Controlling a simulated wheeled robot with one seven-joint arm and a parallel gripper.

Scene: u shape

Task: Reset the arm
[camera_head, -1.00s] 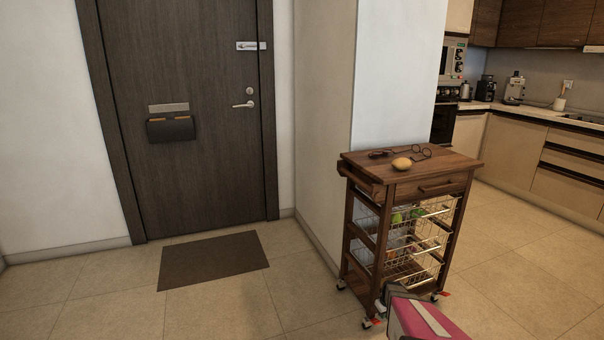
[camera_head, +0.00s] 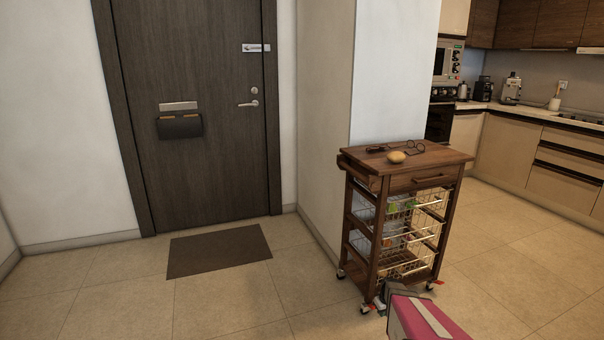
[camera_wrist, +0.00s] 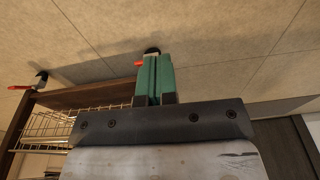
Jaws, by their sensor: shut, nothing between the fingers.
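My arm shows at the bottom of the head view as a pink and grey link (camera_head: 425,318), low in front of the wooden cart (camera_head: 415,155). My gripper (camera_wrist: 154,66) shows in the wrist view with its green fingers together and nothing between them. In that view the cart's wooden frame (camera_wrist: 90,97) and wire basket (camera_wrist: 60,125) are to the left of the fingers. A red caster lever (camera_wrist: 139,63) shows beside the fingertips. I cannot tell whether the fingers touch the cart.
A potato-like item (camera_head: 396,157) and glasses (camera_head: 415,147) lie on the cart top. A dark door (camera_head: 195,70) and a brown mat (camera_head: 218,250) are to the left. The kitchen counter (camera_head: 540,150) is at the back right. Tiled floor (camera_head: 510,270) right of the cart is clear.

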